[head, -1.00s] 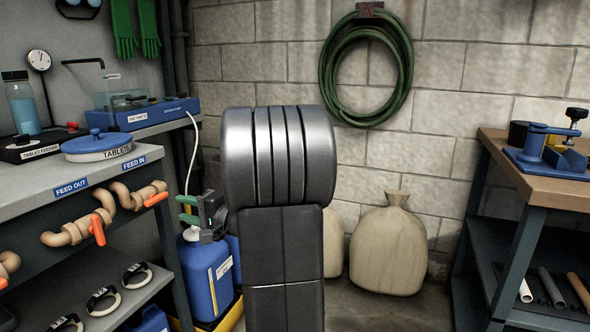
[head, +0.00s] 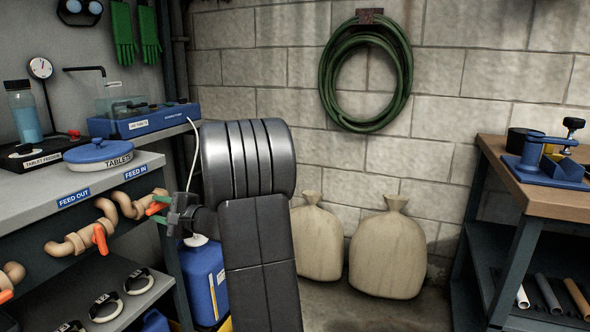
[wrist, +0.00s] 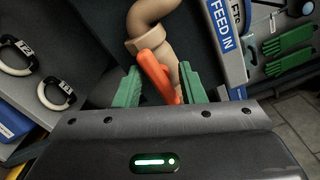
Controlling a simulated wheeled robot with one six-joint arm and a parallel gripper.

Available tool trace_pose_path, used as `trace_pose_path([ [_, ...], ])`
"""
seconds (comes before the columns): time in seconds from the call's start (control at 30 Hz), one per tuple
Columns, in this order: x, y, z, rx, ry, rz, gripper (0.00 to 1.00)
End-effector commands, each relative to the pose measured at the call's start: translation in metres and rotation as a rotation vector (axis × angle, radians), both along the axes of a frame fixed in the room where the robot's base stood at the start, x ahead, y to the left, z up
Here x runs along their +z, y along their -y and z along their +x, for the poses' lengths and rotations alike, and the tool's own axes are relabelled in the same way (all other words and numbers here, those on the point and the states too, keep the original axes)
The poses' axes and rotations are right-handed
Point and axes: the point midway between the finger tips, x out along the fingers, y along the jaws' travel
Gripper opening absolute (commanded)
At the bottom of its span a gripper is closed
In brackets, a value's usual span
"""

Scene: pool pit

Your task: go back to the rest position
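My gripper (head: 160,210) is at the edge of the left bench, close to the right-hand orange valve handle (head: 158,204) on the tan pipes. Its two green fingers are spread apart in the wrist view (wrist: 159,70). The orange handle (wrist: 155,72) shows between the fingers there, with gaps on both sides. I cannot tell whether it lies between the fingertips or just beyond them. Nothing is held. My arm leans left in the middle of the head view.
The left bench carries a blue tablet feeder lid (head: 98,152) and a blue unit (head: 150,118). Black-and-white rings (head: 104,306) lie on its lower shelf. A blue canister (head: 205,282) stands below. Two sacks (head: 388,252) stand by the wall. A workbench (head: 540,195) is at right.

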Motion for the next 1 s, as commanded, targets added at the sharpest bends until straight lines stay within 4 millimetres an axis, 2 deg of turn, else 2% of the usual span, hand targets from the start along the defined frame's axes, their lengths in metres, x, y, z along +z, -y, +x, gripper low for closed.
trace_pose_path([
  [0.03, 0.0044, 0.0002, 0.0002, 0.0, -0.027, 0.009, 0.36],
  [0.4, 0.0028, 0.0003, 0.0004, 0.0, -0.156, 0.064, 0.36],
  [1.0, -0.0017, 0.0048, 0.0009, -0.004, -0.174, 0.066, 0.36],
])
